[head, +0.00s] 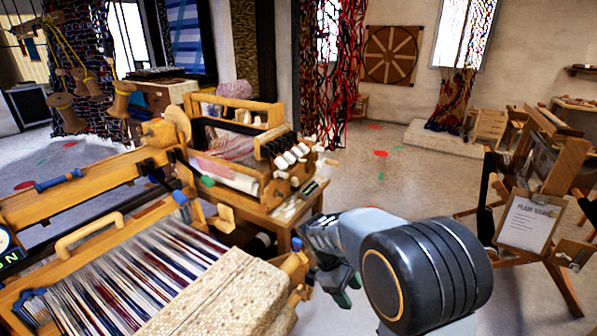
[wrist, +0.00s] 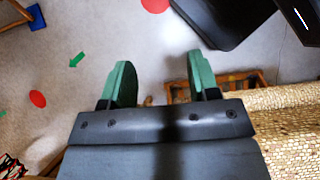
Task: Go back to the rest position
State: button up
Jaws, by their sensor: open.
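My gripper (wrist: 158,80) shows in the wrist view with its two green fingers apart and nothing between them. Below the fingertips is bare pale floor.
A large wooden loom (head: 75,240) with striped warp and beige woven cloth (head: 215,300) fills the lower left. A smaller loom (head: 235,150) stands on a table behind it. A wooden frame with a clipboard (head: 527,220) stands at right. Open floor (head: 400,180) lies between.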

jog(key=s+r+m+t+y+p, duration=0.2)
jog(key=s+r+m+t+p, duration=0.1)
jog(key=r, duration=0.6)
jog(key=s+r+m+t+y+p, duration=0.3)
jog(key=s+r+m+p, duration=0.3)
jog(key=r, duration=0.4)
jog(key=shift+s+r+m+t+p, duration=0.25)
jog(key=shift+m+t+p, duration=0.45)
jog(key=shift+p, duration=0.45)
jog(key=shift+d, duration=0.1)
jog(key=shift+c, duration=0.2)
jog(key=shift+c, duration=0.7)
jog(key=shift+y, duration=0.3)
jog(key=shift+c, duration=0.3)
